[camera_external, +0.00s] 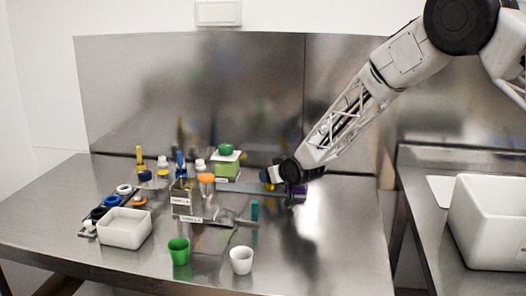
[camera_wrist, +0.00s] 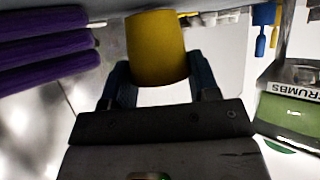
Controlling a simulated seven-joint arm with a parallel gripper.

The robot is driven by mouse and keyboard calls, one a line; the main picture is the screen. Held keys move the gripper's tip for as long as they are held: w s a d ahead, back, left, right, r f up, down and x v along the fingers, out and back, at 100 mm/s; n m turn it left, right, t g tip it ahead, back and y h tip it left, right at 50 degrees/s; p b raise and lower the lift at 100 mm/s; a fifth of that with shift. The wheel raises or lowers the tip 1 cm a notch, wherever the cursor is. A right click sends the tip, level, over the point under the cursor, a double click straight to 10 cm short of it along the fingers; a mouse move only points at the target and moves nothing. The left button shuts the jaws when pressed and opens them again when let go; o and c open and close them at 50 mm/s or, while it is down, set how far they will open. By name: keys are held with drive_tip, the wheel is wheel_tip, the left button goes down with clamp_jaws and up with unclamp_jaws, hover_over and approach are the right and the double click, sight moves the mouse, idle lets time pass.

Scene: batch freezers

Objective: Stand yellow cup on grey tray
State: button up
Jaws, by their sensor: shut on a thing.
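My gripper (camera_wrist: 160,80) is shut on the yellow cup (camera_wrist: 157,48), with one dark finger on each side of it in the wrist view. In the external view my gripper (camera_external: 273,178) is over the back right of the steel table, and the cup is small and mostly hidden there. A flat grey surface (camera_external: 238,188), possibly the grey tray, lies left of my gripper. I cannot tell for sure which grey piece is the tray.
Purple rolls (camera_wrist: 45,42) lie close to the left of the cup. A green box labelled CRUMBS (camera_wrist: 290,112) is on the right. Green (camera_external: 179,251) and white (camera_external: 241,260) cups and a white bin (camera_external: 124,229) stand in front. The table's right front is clear.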

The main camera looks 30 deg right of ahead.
sight(273, 191)
drive_tip(key=shift+s+f, duration=0.15)
drive_tip(key=shift+f, duration=0.4)
drive_tip(key=shift+s+f, duration=0.15)
drive_tip(key=shift+f, duration=0.4)
drive_tip(key=o, duration=1)
drive_tip(key=shift+f, duration=0.1)
wheel_tip(273, 191, up, 10)
drive_tip(key=w+f, duration=0.1)
drive_tip(key=f, duration=0.1)
drive_tip(key=w+a+f, duration=0.1)
drive_tip(key=f, duration=0.1)
drive_tip(key=w+f, duration=0.1)
drive_tip(key=f, duration=0.1)
drive_tip(key=shift+w+a, duration=0.2)
drive_tip(key=shift+a, duration=0.1)
